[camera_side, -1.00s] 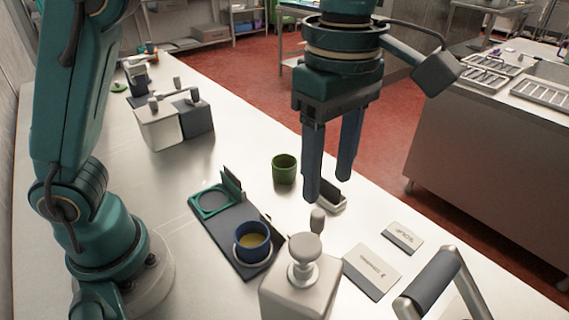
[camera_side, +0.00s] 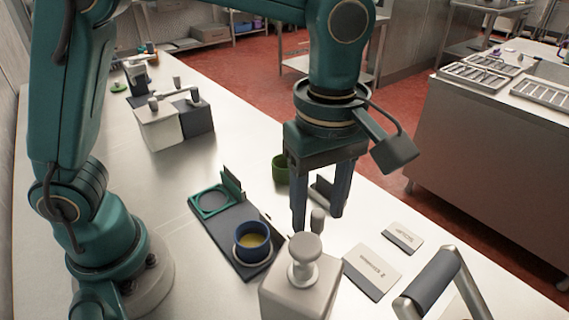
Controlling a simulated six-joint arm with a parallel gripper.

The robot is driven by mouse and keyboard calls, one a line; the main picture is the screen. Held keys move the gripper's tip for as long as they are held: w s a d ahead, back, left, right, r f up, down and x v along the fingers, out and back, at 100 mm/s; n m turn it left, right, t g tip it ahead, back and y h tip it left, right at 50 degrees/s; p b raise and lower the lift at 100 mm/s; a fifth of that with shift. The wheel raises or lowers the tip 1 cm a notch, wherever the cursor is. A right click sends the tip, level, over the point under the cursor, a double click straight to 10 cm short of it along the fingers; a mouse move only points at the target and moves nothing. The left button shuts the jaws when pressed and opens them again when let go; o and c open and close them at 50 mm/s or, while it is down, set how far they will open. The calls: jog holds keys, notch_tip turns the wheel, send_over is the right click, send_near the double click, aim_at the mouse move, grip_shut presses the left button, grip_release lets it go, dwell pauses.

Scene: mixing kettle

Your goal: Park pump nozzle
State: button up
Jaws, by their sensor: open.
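A pale grey dispenser (camera_side: 298,297) stands at the bottom centre, with a round pump head (camera_side: 305,249) on top. A small upright grey grip (camera_side: 317,221) shows just behind the pump head and seems to belong to the pump nozzle; the spout itself is mostly hidden. My gripper (camera_side: 318,218) is open and empty, pointing down. Its two blue fingers appear on either side of the grey grip in the picture. I cannot tell whether the grip is truly between them in depth. No contact is visible.
Left of the dispenser, a dark tray (camera_side: 226,228) carries a blue cup (camera_side: 252,239) of yellowish liquid and a green ring (camera_side: 212,200). A green cup (camera_side: 280,168) is partly behind my gripper. Labelled plates (camera_side: 371,272) and a handle (camera_side: 432,282) lie right.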

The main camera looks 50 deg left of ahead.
jog(key=shift+f, duration=0.15)
grip_shut()
dwell(1.4)
